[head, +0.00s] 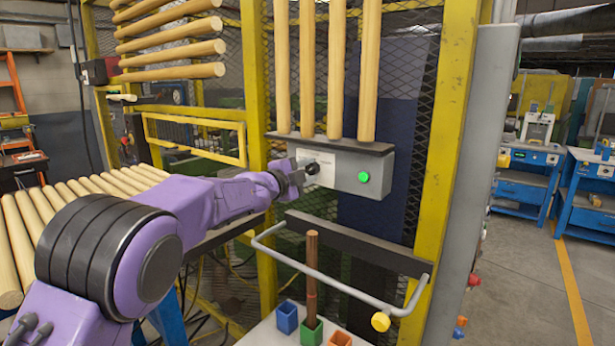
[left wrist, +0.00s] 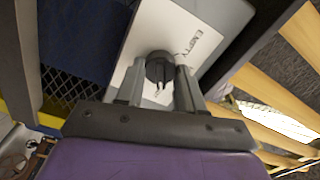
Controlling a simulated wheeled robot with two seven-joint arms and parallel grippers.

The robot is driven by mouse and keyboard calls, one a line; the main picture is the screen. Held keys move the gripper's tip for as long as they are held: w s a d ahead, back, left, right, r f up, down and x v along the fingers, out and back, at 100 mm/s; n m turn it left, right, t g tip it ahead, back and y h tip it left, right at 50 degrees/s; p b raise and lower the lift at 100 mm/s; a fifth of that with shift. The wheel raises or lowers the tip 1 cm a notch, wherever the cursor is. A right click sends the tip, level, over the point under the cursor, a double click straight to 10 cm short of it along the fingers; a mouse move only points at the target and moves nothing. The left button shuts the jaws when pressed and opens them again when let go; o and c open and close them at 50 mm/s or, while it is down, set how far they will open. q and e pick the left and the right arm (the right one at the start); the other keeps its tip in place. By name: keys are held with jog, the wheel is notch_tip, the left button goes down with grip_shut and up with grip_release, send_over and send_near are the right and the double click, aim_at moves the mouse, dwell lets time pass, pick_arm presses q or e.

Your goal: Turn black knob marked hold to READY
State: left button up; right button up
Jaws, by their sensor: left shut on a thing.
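The black knob (head: 313,168) sits on a white plate (head: 327,173) at the left of a grey control box (head: 345,180) on the yellow-framed cage. My left gripper (head: 300,173) reaches in from the left and is shut on the knob. In the left wrist view the two fingers (left wrist: 160,75) stand on either side of the knob (left wrist: 159,66), which shows a small light mark at its lower edge. Lettering on the plate beside it (left wrist: 184,48) seems to read EMPTY. I cannot read READY or HOLD. My right gripper is not in view.
A green button (head: 363,177) is on the same box, right of the knob. Upright wooden rods (head: 334,70) stand above it. A bent grey bar (head: 340,282) with a yellow end sticks out below. Blue, green and orange cups (head: 287,317) are lower. Wooden rods (head: 40,220) lie left.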

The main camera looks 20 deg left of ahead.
pick_arm(q)
jog(key=shift+f, duration=0.25)
jog(key=o, duration=0.9)
jog(key=shift+o, duration=0.7)
jog(key=shift+s+r, duration=0.1)
jog(key=shift+r, duration=0.05)
jog(key=shift+s+a+b, duration=0.2)
jog(key=shift+s+b, duration=0.15)
jog(key=shift+s, duration=0.05)
jog(key=b+v, duration=0.3)
jog(key=v, duration=0.6)
jog(key=shift+s, duration=0.3)
